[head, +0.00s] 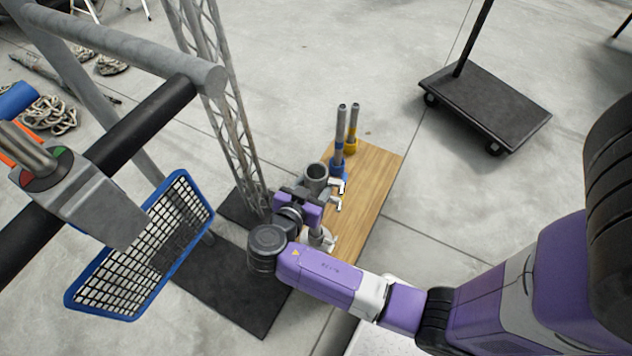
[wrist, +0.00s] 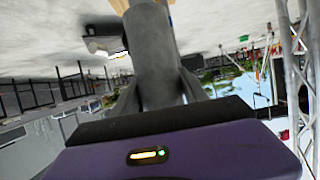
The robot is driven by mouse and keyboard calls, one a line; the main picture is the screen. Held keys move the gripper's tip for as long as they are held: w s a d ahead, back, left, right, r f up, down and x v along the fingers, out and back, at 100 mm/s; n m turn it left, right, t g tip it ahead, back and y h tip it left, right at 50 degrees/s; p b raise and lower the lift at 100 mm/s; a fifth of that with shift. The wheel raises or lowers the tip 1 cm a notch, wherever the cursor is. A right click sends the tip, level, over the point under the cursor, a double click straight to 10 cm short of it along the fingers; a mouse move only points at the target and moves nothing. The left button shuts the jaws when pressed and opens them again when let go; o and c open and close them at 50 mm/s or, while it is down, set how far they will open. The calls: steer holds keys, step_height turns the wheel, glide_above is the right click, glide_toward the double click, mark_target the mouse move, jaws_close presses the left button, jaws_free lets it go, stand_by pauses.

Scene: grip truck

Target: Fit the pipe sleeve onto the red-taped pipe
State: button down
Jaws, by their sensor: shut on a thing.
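The pipe sleeve (head: 317,174) is a grey open-topped cylinder, held roughly upright above the wooden board. My gripper (head: 309,190) is shut on it from the near left side. In the wrist view the sleeve (wrist: 153,58) fills the upper middle, beyond the dark front edge of my gripper. A blue-taped pipe (head: 340,143) and a yellow-taped pipe (head: 353,125) stand upright behind the sleeve. No red tape shows on any pipe. A short grey pipe (head: 317,232) stands below my gripper, partly hidden by it and my arm; I cannot tell its tape colour.
The wooden board (head: 375,190) is bare along its right side. A lattice truss (head: 225,110) rises close on the left. Metal clamps (head: 337,188) sit beside the sleeve. A blue-framed grid (head: 150,245) stands at left. A black cart (head: 485,105) is at upper right.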

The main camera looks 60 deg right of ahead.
steer(key=c, duration=0.5)
jaws_free()
steer(key=shift+f, duration=0.1)
steer(key=shift+a, duration=0.1)
steer(key=v, duration=0.7)
steer(key=shift+a+r, duration=0.25)
steer(key=shift+r, duration=0.05)
